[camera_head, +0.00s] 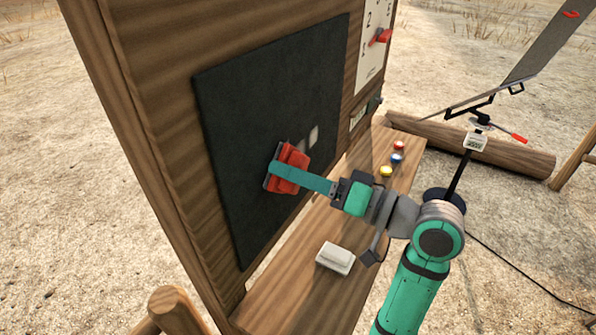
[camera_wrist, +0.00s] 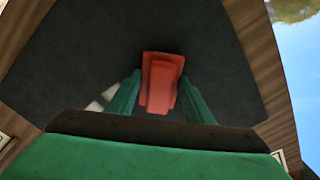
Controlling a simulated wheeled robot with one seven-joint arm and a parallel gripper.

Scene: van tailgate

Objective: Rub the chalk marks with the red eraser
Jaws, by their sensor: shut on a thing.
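The red eraser (camera_head: 292,158) is held in my gripper (camera_head: 283,170) at the lower middle of the black chalkboard (camera_head: 235,115). My gripper is shut on it, with a green finger across its side. The eraser appears to be at or very close to the board; I cannot tell whether it touches. In the wrist view the red eraser (camera_wrist: 160,82) sits between the two green fingers of my gripper (camera_wrist: 160,95). Pale grey chalk marks (camera_head: 313,135) show just right of the eraser in the head view. They also show beside the left finger in the wrist view (camera_wrist: 100,100). The eraser may hide more marks.
A white block (camera_head: 335,257) lies on the wooden shelf (camera_head: 290,295) below the board. A white panel with a red pointer (camera_head: 380,36) is right of the board. A tilted panel on a stand (camera_head: 530,50) stands at right.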

